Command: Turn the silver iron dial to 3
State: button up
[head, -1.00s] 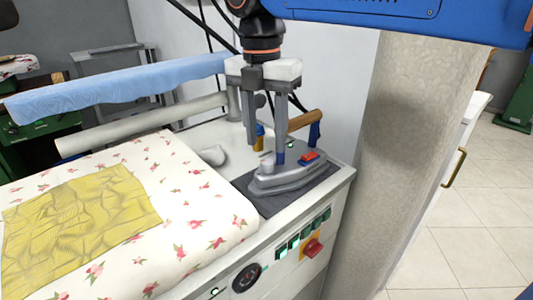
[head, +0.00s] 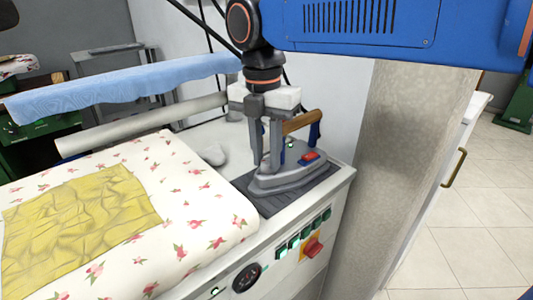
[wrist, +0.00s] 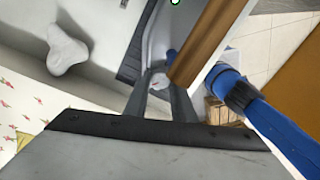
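The silver iron (head: 290,177) lies flat on a dark mat, with a wooden handle (head: 300,122), blue handle posts and a red button (head: 308,156). Its pale dial (wrist: 158,80) shows between my fingertips in the wrist view. My gripper (head: 266,165) points down at the iron's left part, beside the handle. Its two fingers are drawn in on both sides of the dial and appear to hold it. The handle (wrist: 208,40) runs close to the right finger. The dial's marks and setting are too small to read.
A flowered pressing pad (head: 205,200) with a yellow cloth (head: 80,210) is at left. A blue-covered bar (head: 120,88) and a pale roller (head: 140,125) lie behind it. The front panel has green switches and a red switch (head: 314,249). A beige column (head: 390,150) stands at right.

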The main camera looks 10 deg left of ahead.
jog(key=m, duration=0.3)
jog(key=shift+m, duration=0.3)
jog(key=shift+w+m, duration=0.1)
jog(key=shift+m, duration=1.8)
jog(key=o, duration=1.1)
jog(key=shift+c, duration=0.2)
jog(key=shift+r, duration=0.1)
notch_tip(320, 180, up, 17)
jog(key=shift+w+a, duration=0.2)
jog(key=shift+w, duration=0.15)
jog(key=shift+r, duration=0.1)
